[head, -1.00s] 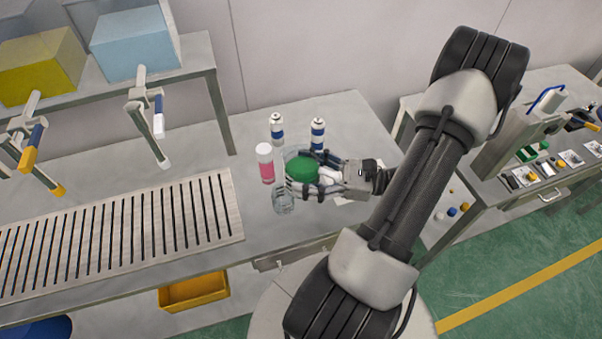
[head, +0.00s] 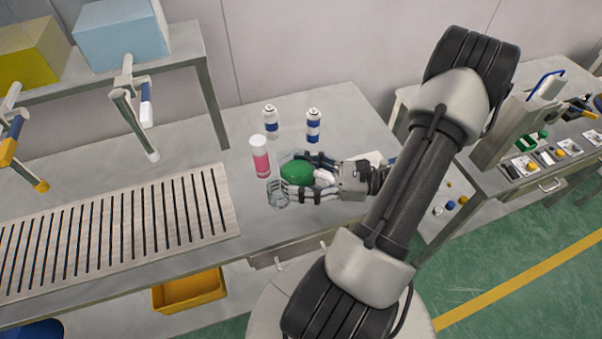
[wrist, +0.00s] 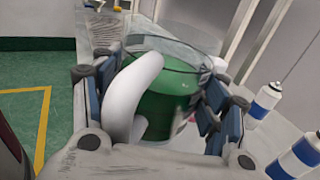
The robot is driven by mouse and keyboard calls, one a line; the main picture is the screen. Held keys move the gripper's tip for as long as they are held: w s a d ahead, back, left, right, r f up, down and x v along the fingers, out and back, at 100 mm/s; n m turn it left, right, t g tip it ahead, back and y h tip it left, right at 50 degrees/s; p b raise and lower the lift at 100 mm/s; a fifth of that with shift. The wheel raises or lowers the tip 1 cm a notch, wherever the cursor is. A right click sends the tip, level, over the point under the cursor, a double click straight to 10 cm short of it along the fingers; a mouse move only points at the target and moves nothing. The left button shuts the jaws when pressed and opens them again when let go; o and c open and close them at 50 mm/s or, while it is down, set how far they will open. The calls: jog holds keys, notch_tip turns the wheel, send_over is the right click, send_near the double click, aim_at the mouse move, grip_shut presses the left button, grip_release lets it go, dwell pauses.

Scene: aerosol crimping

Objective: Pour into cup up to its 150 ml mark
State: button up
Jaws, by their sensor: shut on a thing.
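My gripper (head: 312,177) is shut on a clear jug holding something green (head: 296,173), above the left table. In the wrist view the jug (wrist: 165,100) sits between the dark finger pads, with its white handle (wrist: 137,90) towards the camera and its clear upper wall beyond. A clear cup-like vessel (head: 277,194) shows just left of and below the green in the head view. Whether the jug touches it is unclear. No stream is visible, and neither the mark nor the level in the cup can be read.
A pink-and-white can (head: 260,158) stands close to the left of the jug. Two blue-and-white cans (head: 271,122) (head: 313,126) stand behind. A slatted grey panel (head: 120,235) covers the left part of the table. A yellow bin (head: 189,291) is below.

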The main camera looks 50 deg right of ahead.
jog(key=shift+s+d+r+m+g+h+p, duration=0.1)
jog(key=shift+s+r+m+g+h+p, duration=0.3)
jog(key=shift+p, duration=0.85)
jog(key=shift+s+r+g+h+p, duration=0.15)
jog(key=shift+r+g+h+p, duration=0.35)
jog(key=shift+g+p, duration=0.55)
jog(key=shift+f, duration=0.1)
jog(key=shift+s+r+g+p, duration=0.15)
jog(key=shift+r+g+p, duration=0.25)
jog(key=shift+p, duration=0.8)
jog(key=shift+f, duration=0.15)
jog(key=shift+s+f+m+g+h+p, duration=0.1)
jog(key=shift+f+m+g+h+p, duration=0.25)
jog(key=shift+g+p, duration=0.2)
jog(key=shift+f, duration=0.1)
jog(key=shift+f+g+h+p, duration=0.25)
jog(key=shift+f+g+p, duration=0.05)
jog(key=shift+g+p, duration=0.2)
